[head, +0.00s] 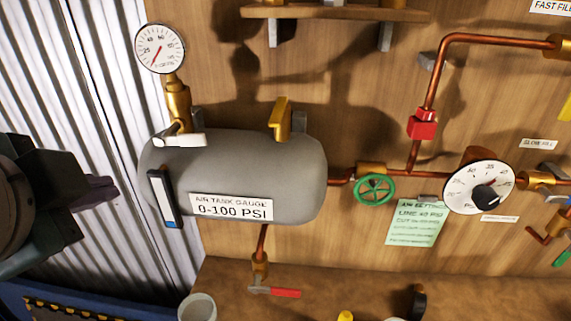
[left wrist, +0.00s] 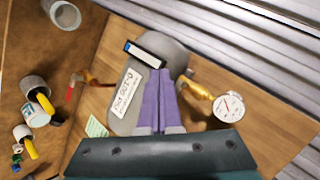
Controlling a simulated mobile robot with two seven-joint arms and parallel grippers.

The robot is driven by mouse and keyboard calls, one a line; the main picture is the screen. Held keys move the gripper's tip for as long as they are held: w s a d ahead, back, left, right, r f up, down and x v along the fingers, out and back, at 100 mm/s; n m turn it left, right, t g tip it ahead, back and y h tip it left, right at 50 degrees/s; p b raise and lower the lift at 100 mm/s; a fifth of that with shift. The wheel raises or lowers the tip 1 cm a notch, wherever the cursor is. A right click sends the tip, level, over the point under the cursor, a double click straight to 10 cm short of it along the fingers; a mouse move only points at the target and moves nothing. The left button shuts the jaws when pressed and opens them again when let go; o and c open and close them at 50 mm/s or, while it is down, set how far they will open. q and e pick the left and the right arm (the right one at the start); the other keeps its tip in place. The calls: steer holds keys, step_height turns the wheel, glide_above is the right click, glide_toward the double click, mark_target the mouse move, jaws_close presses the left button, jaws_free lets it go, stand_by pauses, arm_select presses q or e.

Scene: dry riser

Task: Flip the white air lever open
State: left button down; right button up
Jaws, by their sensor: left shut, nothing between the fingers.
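The white air lever (head: 180,140) is on the brass fitting (head: 178,100) below the round gauge (head: 160,48), at the upper left of the grey tank (head: 300,150). It lies roughly horizontal, crosswise to the upright fitting. My left gripper (head: 112,192) is left of the tank, apart from the lever. In the left wrist view its purple fingers (left wrist: 160,78) are together and empty, pointing toward the tank (left wrist: 172,50). The gauge (left wrist: 229,106) and brass fitting (left wrist: 198,89) show right of the fingers there; the lever is partly hidden or too small to tell. My right gripper is not in view.
A green valve wheel (head: 375,189), copper pipes and a black-knobbed dial (head: 478,188) are to the right. A red-handled valve (head: 275,291) hangs below. Corrugated metal (head: 95,60) is at left.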

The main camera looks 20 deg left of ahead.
arm_select(q)
steer(key=w+a+f+m+t+y+b, duration=0.2)
steer(key=w+f+m+t+y+b, duration=0.15)
steer(key=b, duration=0.55)
steer(key=m+t+b, duration=1.3)
steer(key=m+b, duration=0.7)
steer(key=b, duration=1.1)
glide_toward(190, 173)
step_height(190, 173, up, 2)
steer(key=s+d, duration=0.2)
steer(key=shift+s+r+g, duration=0.1)
steer(key=shift+s+g, duration=0.15)
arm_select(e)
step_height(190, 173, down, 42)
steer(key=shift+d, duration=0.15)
arm_select(q)
steer(key=p+x, duration=0.5)
steer(key=x, duration=0.4)
steer(key=shift+w+r+p, duration=0.2)
steer(key=shift+p, duration=0.1)
steer(key=shift+w+a+r, duration=0.1)
steer(key=shift+w+r, duration=0.05)
steer(key=shift+w, duration=0.1)
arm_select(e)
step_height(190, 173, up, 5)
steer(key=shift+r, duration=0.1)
